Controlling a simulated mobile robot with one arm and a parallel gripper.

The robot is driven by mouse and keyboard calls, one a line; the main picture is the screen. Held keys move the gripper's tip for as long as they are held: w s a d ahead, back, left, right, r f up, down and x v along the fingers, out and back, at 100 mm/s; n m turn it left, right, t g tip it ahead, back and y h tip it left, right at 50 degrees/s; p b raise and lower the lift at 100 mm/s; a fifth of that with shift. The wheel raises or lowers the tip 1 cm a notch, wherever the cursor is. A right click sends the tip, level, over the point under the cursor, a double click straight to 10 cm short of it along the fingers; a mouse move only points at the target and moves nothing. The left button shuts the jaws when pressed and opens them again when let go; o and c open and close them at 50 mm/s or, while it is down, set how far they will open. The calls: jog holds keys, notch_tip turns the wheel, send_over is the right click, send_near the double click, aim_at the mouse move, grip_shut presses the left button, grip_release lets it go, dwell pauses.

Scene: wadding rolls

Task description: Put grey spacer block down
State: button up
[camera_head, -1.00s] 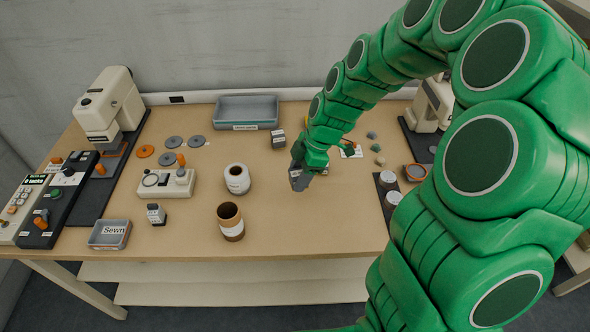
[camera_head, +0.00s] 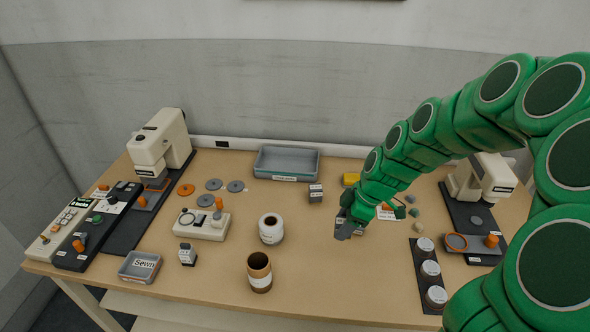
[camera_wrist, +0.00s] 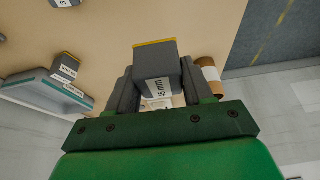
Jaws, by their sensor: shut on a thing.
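The grey spacer block (camera_wrist: 155,60) has a yellow edge and a white millimetre label. In the wrist view it sits between the two dark fingers of my gripper (camera_wrist: 152,92), which is shut on it. In the head view my gripper (camera_head: 347,226) is over the middle right of the table, right of the white roll (camera_head: 271,229). There the block is mostly hidden by the fingers, and I cannot tell whether it touches the table.
Another grey block (camera_head: 316,193) stands near the grey tray (camera_head: 287,160) at the back. A brown roll (camera_head: 260,272) stands at the front. A dark strip with several pale discs (camera_head: 430,269) lies to the right. The tabletop (camera_head: 330,280) in front of my gripper is clear.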

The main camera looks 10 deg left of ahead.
jog(key=w+m+t, duration=0.1)
jog(key=w+m, duration=0.2)
jog(key=w, duration=0.5)
jog(key=m+t+h, duration=0.1)
jog(key=m+t, duration=0.1)
jog(key=m, duration=0.4)
send_over(288, 168)
jog(key=s, duration=0.1)
jog(key=shift+s+d+f, duration=0.1)
jog(key=shift+s+f, duration=0.05)
jog(key=shift+f, duration=3.45)
jog(key=shift+w+f, duration=0.35)
jog(key=shift+f, duration=0.25)
jog(key=shift+w, duration=0.1)
